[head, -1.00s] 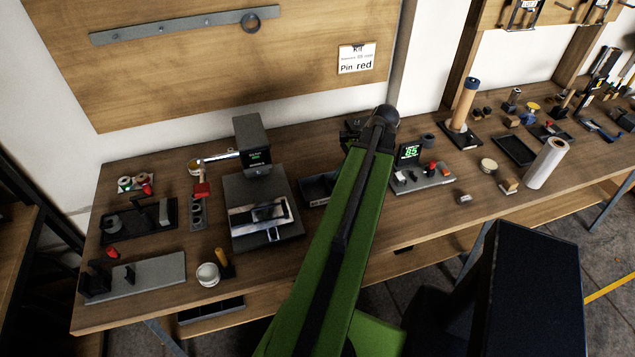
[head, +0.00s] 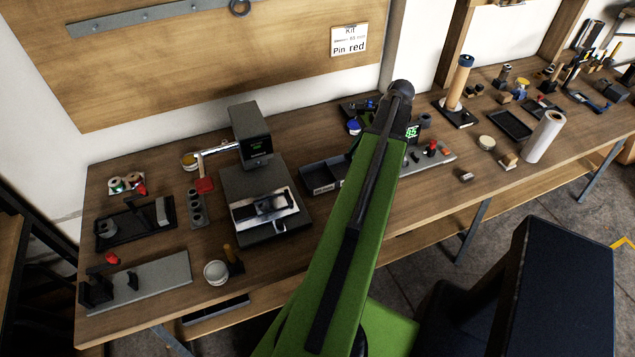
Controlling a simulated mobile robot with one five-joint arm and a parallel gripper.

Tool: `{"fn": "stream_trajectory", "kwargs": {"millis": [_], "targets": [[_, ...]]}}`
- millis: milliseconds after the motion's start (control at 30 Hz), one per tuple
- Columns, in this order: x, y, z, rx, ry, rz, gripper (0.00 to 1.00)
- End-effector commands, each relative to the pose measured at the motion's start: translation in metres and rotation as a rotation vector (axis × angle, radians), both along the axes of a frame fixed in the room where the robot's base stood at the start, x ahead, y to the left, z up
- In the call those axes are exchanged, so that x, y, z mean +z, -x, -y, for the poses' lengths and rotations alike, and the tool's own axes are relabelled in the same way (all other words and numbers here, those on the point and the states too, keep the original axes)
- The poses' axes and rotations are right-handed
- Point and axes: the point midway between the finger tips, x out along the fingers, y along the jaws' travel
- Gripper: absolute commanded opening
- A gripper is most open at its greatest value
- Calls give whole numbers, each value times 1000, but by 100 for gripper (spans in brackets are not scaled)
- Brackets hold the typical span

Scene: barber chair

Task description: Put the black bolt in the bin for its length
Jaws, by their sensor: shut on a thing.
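My green arm (head: 352,225) reaches up across the middle of the head view, ending in a black joint (head: 400,92). My gripper is not visible; the arm hides the area behind it. I cannot make out the black bolt anywhere. A dark open-topped bin tray (head: 320,187) with a small pale label on its front stands on the bench, just left of my arm. Its right part is hidden by the arm. I cannot read the label or see what lies inside.
A grey machine (head: 268,215) with a small display stands left of the tray. A lit green display (head: 412,132) and a grey fixture (head: 440,155) are right of my arm. A white roll (head: 543,138) stands further right.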

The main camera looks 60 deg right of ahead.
Motion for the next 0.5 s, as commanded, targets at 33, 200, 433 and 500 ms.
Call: {"fn": "stream_trajectory", "kwargs": {"millis": [33,200,433,500], "targets": [[-7,-6,-6,3,0,0,0],[-38,-40,-33,7,0,1,0],[-66,-82,-62,4,-1,0,0],[-69,-89,-66,4,1,0,0]]}}
